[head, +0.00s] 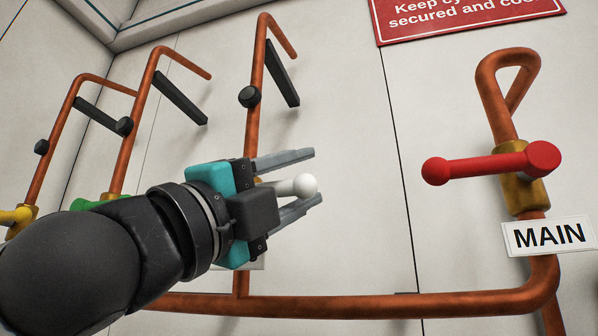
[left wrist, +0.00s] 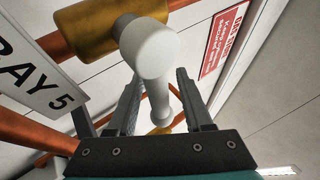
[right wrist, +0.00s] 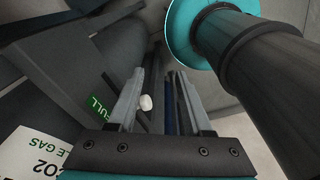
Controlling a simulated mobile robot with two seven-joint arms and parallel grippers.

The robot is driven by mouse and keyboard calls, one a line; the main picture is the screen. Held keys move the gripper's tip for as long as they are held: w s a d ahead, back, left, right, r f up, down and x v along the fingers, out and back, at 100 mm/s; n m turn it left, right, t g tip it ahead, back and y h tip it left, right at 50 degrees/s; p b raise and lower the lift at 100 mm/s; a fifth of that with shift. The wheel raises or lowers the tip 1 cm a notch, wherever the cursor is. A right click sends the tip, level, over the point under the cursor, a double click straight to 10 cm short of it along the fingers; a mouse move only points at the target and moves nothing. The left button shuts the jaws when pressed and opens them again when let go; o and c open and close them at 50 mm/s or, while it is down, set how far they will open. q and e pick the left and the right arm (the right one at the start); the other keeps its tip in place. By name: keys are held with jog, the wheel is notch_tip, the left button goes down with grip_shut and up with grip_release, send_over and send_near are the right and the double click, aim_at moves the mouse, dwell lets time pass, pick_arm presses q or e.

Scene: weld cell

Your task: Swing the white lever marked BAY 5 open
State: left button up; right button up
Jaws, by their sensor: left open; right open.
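The white lever (head: 303,185) shows in the head view between the fingers of my left gripper (head: 312,178). In the left wrist view the white lever (left wrist: 150,50) has its hub on a brass valve body (left wrist: 90,28), and its handle runs down between the two open fingers of my left gripper (left wrist: 155,95). The fingers stand on either side of it; I cannot tell whether either touches. The BAY 5 sign (left wrist: 35,75) is left of the lever. My right gripper (right wrist: 160,95) is open, away from the lever.
A red lever (head: 490,164) with a MAIN sign (head: 549,235) is on the right pipe. Green (head: 90,203) and yellow (head: 16,216) levers are at left. A copper pipe (head: 350,305) runs along below. Grey cylinders with a FULL label (right wrist: 97,106) stand near my right gripper.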

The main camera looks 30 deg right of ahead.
pick_arm(q)
grip_shut()
dwell(0.3)
dwell(1.1)
